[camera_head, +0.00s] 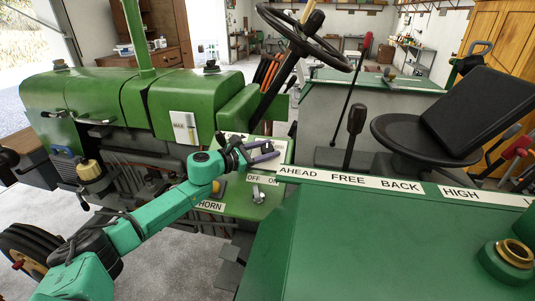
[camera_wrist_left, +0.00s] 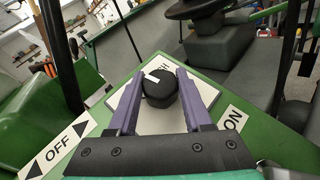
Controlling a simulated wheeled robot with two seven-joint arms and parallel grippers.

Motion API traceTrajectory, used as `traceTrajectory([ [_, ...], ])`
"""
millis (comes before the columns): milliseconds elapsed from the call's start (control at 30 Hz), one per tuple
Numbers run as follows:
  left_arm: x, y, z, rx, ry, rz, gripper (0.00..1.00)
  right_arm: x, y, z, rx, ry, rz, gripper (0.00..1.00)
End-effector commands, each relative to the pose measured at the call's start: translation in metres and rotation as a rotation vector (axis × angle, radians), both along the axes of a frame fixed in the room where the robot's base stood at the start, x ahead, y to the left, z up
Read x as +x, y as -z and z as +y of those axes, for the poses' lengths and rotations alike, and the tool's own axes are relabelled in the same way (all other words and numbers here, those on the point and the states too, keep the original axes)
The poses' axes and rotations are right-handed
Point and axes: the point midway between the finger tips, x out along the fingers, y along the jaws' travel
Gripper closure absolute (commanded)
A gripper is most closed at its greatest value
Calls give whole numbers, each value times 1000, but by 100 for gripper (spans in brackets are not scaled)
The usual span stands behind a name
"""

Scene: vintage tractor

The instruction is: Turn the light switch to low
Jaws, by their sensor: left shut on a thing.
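The light switch is a round black knob (camera_wrist_left: 160,92) with a white mark that points to the upper left in the left wrist view. It sits on a pale label plate (camera_wrist_left: 204,90) where only part of a word, like "HI", shows. My left gripper (camera_head: 264,153) has its purple fingers on both sides of the knob, shut on it. In the head view the gripper is over the white plate on the green panel and hides the knob. The word for low is not readable. My right gripper is not in view.
OFF and ON labels (camera_wrist_left: 57,147) lie on the panel beside the switch, with a small lever (camera_head: 257,193) below. A steering wheel (camera_head: 304,38) stands above on its column. A black lever (camera_head: 355,120) and the seat (camera_head: 430,135) are to the right.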

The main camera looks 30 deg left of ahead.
Motion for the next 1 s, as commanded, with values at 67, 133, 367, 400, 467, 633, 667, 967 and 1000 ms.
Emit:
traceTrajectory([
  [67,1,2,1,23,39,1,100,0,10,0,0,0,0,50],
  [133,1,2,1,39,72,6,100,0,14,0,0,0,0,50],
  [367,0,0,0,73,144,16,100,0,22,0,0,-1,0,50],
  [400,0,0,0,77,149,17,100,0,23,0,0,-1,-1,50],
  [467,0,0,0,80,156,19,100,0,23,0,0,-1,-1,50],
  [633,0,-1,-1,82,164,19,100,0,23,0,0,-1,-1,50],
  [667,0,-1,-1,82,164,19,100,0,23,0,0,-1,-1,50],
  [967,0,-1,-1,81,163,18,20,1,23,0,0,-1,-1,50],
  [1000,0,-1,-1,81,163,18,20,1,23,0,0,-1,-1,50],
])
